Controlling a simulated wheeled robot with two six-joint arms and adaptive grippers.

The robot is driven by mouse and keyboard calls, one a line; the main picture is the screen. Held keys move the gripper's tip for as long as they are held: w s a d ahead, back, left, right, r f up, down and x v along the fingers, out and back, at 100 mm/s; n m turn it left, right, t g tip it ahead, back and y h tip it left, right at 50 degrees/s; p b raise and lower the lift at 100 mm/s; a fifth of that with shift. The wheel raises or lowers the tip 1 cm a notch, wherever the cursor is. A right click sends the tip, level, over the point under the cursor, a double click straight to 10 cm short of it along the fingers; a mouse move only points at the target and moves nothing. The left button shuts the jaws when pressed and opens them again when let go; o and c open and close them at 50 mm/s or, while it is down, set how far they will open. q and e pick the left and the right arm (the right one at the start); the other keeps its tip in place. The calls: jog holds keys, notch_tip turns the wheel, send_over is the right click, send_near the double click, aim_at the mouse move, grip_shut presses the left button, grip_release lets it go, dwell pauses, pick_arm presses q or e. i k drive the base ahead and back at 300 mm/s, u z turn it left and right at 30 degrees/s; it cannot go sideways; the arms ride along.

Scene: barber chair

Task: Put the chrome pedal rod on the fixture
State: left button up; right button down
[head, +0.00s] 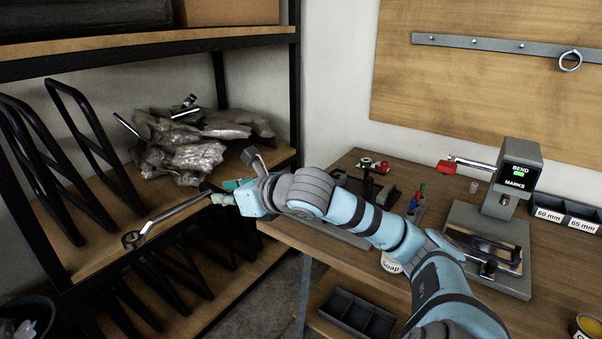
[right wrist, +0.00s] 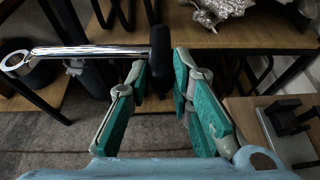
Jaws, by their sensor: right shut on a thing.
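The chrome pedal rod (head: 170,215) has a ring at one end and, in the right wrist view (right wrist: 95,50), a black rubber pad at the other. My right gripper (head: 220,198) is shut on the pad end; its teal fingers (right wrist: 163,85) clasp the pad from both sides. The rod sticks out left, in front of the shelf, ring end lowest in the head view. A grey stand marked BEND MARKS (head: 520,168), with a lit green display, stands on the bench at right. My left gripper is not in view.
The shelf (head: 190,200) at left holds black tube frames (head: 75,150) and crumpled plastic bags with chrome ends (head: 190,145). The wooden bench (head: 300,235) carries small tools, a soap tub (head: 390,264) and labelled bins (head: 565,215). My right arm spans the bench.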

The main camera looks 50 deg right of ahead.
aim_at(361, 182)
jog(key=z, duration=0.05)
jog(key=i, duration=1.1)
jog(key=z, duration=1.25)
jog(key=i, duration=0.85)
jog(key=z, duration=0.95)
